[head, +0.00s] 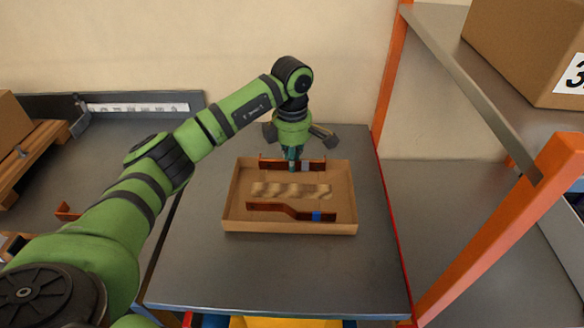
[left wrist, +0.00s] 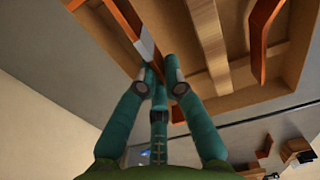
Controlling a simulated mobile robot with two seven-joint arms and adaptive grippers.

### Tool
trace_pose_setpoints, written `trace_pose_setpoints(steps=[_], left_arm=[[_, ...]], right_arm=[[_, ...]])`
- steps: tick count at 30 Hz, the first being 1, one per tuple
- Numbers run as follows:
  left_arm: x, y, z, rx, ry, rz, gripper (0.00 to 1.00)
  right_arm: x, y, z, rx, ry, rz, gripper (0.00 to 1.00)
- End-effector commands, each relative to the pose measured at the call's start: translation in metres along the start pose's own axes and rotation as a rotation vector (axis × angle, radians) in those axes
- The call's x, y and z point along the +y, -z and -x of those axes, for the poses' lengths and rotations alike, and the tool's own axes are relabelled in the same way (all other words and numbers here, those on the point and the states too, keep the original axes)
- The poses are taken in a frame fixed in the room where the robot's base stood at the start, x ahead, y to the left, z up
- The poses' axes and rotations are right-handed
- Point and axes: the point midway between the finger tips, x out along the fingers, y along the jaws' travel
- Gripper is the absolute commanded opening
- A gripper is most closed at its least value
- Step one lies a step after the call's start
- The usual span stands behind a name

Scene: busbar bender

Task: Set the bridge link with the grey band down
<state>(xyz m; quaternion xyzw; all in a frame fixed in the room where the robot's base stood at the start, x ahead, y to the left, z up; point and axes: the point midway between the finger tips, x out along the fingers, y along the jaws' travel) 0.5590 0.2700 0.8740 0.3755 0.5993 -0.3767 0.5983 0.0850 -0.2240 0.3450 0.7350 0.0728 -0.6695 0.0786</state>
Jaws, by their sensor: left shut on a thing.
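The bridge link with the grey band is a copper-coloured strip (head: 315,166) along the back of a shallow brown tray (head: 290,227). Its pale grey band also shows in the left wrist view (left wrist: 146,47). My left gripper (head: 292,163) points down from above, with its teal fingers (left wrist: 161,78) shut on this link beside the band. I cannot tell whether the link touches the tray floor. A second copper link, with a blue band (head: 317,216), lies along the front of the tray; part of it shows in the left wrist view (left wrist: 259,35). My right gripper is out of view.
A ridged tan strip (head: 290,190) lies between the two links. The grey table (head: 270,270) is clear in front of the tray. An orange-framed shelf (head: 520,220) with a cardboard box (head: 530,45) stands at the right. A wooden pallet (head: 35,145) is at the left.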

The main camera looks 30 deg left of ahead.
Motion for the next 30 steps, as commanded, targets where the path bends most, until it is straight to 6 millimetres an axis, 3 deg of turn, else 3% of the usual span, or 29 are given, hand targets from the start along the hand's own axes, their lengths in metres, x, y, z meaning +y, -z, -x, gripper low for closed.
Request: trace_pose_setpoints(steps=[6,17,19,20,30], left_arm=[[-0.001,0.0,-0.029,0.0,0.003,0.0,0.0],[0.0,0.0,-0.035,0.0,0.0,0.0,0.0],[-0.001,0.0,-0.035,0.0,0.001,0.001,0.3],[-0.001,0.0,-0.035,0.0,0.001,0.001,0.34],[-0.001,0.0,-0.032,0.0,0.001,0.001,0.34]], right_arm=[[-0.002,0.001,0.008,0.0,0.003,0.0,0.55],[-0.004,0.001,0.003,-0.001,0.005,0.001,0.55],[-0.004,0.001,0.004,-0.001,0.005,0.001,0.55],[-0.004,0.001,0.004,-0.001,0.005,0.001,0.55],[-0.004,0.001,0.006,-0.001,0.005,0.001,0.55]])
